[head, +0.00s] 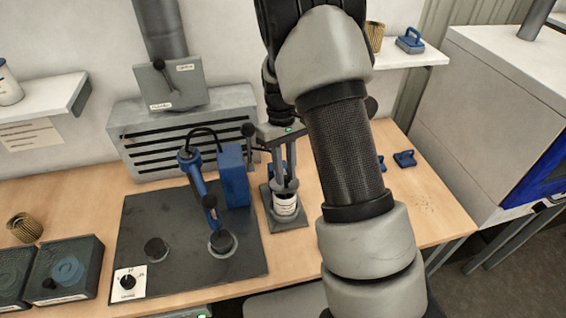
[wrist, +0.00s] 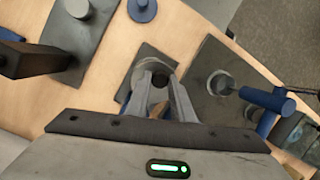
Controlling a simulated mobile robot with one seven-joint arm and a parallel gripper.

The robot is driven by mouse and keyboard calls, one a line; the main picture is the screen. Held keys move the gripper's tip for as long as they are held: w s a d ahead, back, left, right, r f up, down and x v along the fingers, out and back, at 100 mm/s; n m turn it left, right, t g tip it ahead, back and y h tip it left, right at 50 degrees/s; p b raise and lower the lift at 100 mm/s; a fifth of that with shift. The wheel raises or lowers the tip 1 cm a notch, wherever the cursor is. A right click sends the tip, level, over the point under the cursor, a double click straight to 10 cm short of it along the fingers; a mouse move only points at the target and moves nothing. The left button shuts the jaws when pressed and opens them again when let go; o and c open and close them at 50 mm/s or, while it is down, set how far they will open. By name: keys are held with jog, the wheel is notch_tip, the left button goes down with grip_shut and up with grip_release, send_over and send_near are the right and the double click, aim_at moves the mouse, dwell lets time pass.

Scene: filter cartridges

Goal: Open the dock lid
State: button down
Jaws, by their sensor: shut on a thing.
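In the head view, a small round white-labelled dock (head: 286,206) stands on a grey square base plate (head: 298,220), right of the dark mat. My gripper (head: 286,184) reaches down from above, with its fingers at the top of the dock. In the wrist view, the fingertips (wrist: 160,82) close on a dark knob (wrist: 160,72) over the round grey top (wrist: 145,74). The gripper is shut on this knob. The top looks seated on the dock; any gap under it is hidden by the fingers.
A dark mat (head: 140,215) at left holds a blue tool with a cable (head: 197,172), a blue box (head: 232,175) and round black-knobbed parts. Dark trays (head: 82,258) stand at far left. Blue handled parts (head: 404,158) lie at right. The table's front right is clear.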

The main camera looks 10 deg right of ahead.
jog(key=shift+w+r+g, duration=0.6)
jog(key=shift+w+g, duration=0.3)
jog(key=shift+w, duration=0.05)
jog(key=shift+w+r+g+p, duration=0.1)
jog(key=shift+w+r+g, duration=0.2)
jog(key=shift+w+g, duration=0.4)
jog(key=shift+w+r+g+p, duration=0.1)
jog(key=shift+w+r+g, duration=0.3)
jog(key=shift+g, duration=0.45)
jog(key=shift+w+r+g+p, duration=0.1)
jog(key=shift+w+r+g, duration=0.1)
jog(key=shift+w+g, duration=0.5)
jog(key=c, duration=1.5)
grip_release()
jog(key=shift+c, duration=0.2)
jog(key=shift+s+r, duration=0.1)
